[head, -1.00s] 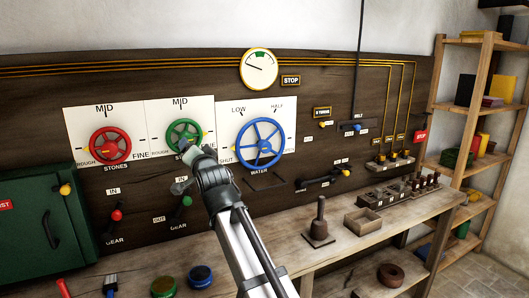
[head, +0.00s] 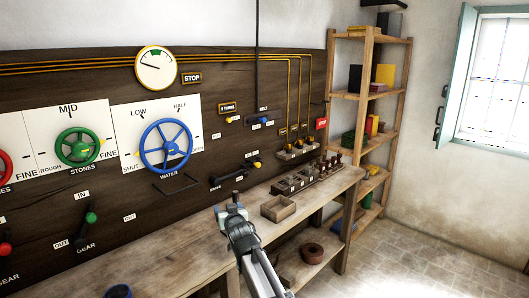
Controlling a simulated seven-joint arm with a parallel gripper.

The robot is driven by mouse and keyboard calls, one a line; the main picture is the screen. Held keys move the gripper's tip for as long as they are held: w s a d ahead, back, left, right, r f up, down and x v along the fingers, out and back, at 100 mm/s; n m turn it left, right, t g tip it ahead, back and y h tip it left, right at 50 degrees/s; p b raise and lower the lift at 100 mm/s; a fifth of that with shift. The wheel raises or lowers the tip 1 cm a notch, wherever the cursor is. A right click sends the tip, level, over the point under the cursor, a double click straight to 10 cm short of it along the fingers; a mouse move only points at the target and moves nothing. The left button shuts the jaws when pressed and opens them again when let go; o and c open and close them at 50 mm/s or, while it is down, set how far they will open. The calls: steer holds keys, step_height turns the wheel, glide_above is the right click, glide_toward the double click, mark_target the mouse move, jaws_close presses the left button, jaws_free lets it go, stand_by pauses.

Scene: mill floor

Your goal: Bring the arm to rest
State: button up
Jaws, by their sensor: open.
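My gripper (head: 230,213) is at the lower middle of the head view, at the end of my arm, which reaches up from the bottom edge. Its jaws are open and hold nothing that I can see. It appears in front of the wooden bench (head: 180,248), left of a small open wooden box (head: 279,209). I cannot tell its height above the bench top. It hides part of the bench behind it.
The dark panel carries a blue water wheel (head: 166,148), a green wheel (head: 77,147), levers and a gauge (head: 156,67). A rack of small pieces (head: 308,178) stands on the bench. Shelves (head: 366,95) stand at right; floor (head: 430,245) beyond is clear.

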steer(key=w+d+f+h, duration=0.1)
steer(key=d+f, duration=0.2)
steer(key=d, duration=0.4)
steer(key=w+d+f+m+h, duration=0.1)
steer(key=d+f+h, duration=0.15)
steer(key=d, duration=0.55)
steer(key=w+d+f+h, duration=0.1)
steer(key=w+d+f, duration=0.1)
steer(key=d+f, duration=0.35)
steer(key=s+d+f+g, duration=0.2)
steer(key=s+f, duration=0.2)
steer(key=f, duration=0.3)
steer(key=s+d+f+m+g, duration=0.1)
steer(key=s+d+f+g, duration=0.1)
steer(key=s+f, duration=0.35)
steer(key=s+d+f+g, duration=0.2)
steer(key=f, duration=0.7)
steer(key=s+d+f+g+h, duration=0.15)
steer(key=s+f+g, duration=0.25)
steer(key=s+f, duration=0.6)
steer(key=s+d+f+g, duration=0.2)
steer(key=s+f+g, duration=0.2)
steer(key=s+f, duration=0.6)
steer(key=s+f+g, duration=0.2)
steer(key=s+g, duration=0.2)
steer(key=s, duration=1.1)
steer(key=s+f+m+g+y, duration=0.1)
steer(key=s+g, duration=0.3)
steer(key=s, duration=1.2)
steer(key=shift+x, duration=0.85)
